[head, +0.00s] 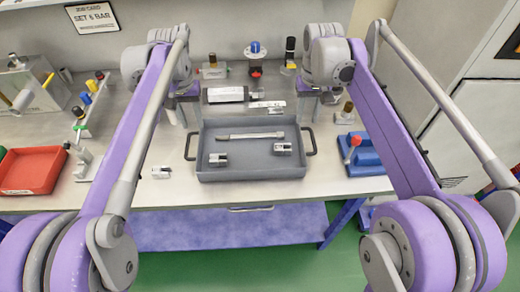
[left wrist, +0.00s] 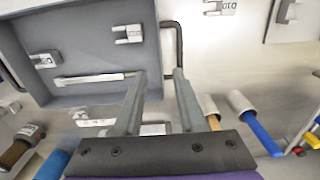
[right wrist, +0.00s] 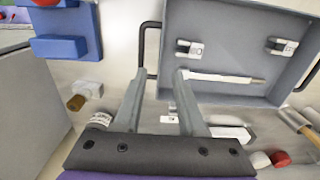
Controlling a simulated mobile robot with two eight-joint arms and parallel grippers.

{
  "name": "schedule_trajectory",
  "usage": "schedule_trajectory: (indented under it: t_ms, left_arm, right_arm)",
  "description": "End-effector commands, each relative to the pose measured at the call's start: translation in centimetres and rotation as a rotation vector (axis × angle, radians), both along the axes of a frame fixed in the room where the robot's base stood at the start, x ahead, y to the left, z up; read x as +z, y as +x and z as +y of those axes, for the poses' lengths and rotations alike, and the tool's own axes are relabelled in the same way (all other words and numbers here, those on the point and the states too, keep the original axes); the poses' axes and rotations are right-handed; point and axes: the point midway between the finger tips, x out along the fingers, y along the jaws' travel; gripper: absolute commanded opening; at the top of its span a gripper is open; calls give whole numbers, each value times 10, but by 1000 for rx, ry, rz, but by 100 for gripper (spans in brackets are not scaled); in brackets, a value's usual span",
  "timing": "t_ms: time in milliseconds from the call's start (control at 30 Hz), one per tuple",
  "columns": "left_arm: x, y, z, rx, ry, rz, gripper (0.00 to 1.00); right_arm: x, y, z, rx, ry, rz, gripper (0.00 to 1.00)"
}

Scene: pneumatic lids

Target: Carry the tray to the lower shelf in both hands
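The grey-blue tray (head: 250,173) sits on the workbench. It holds a long metal tool (head: 250,136) and two small metal blocks (head: 218,159) (head: 283,149). It has a dark handle at the left end (head: 187,147) and one at the right end (head: 313,142). My left gripper (left wrist: 160,72) is open near the left handle (left wrist: 180,45). My right gripper (right wrist: 160,72) is open near the right handle (right wrist: 143,45). I cannot tell whether either touches its handle. The blue-purple lower shelf (head: 230,228) lies under the bench, its top bare where visible.
A red bin (head: 32,170) stands at the left of the bench. A blue fixture (head: 362,158) stands just right of the tray. A white-labelled cylinder (head: 226,95) lies behind the tray. A small metal block (head: 161,172) lies left of the tray. Green floor is in front.

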Motion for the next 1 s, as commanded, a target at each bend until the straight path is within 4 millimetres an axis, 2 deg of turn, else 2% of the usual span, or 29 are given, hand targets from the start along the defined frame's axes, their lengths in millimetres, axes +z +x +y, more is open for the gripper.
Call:
schedule_trajectory:
  t_ms: [200, 333, 800, 1000]
  left_arm:
    - [-1, 0, 0, 0, 0, -1, 40]
    - [-10, 0, 0, 0, 0, -2, 40]
    - [-89, 0, 0, 0, 0, -2, 40]
    - [-105, 0, 0, 0, 0, -2, 40]
  right_arm:
    - [-1, 0, -1, -4, 1, 0, 40]
    - [-10, 0, -1, -5, 1, 0, 40]
    - [-89, 0, -1, -6, 2, 0, 40]
    - [-105, 0, -1, -6, 2, 0, 40]
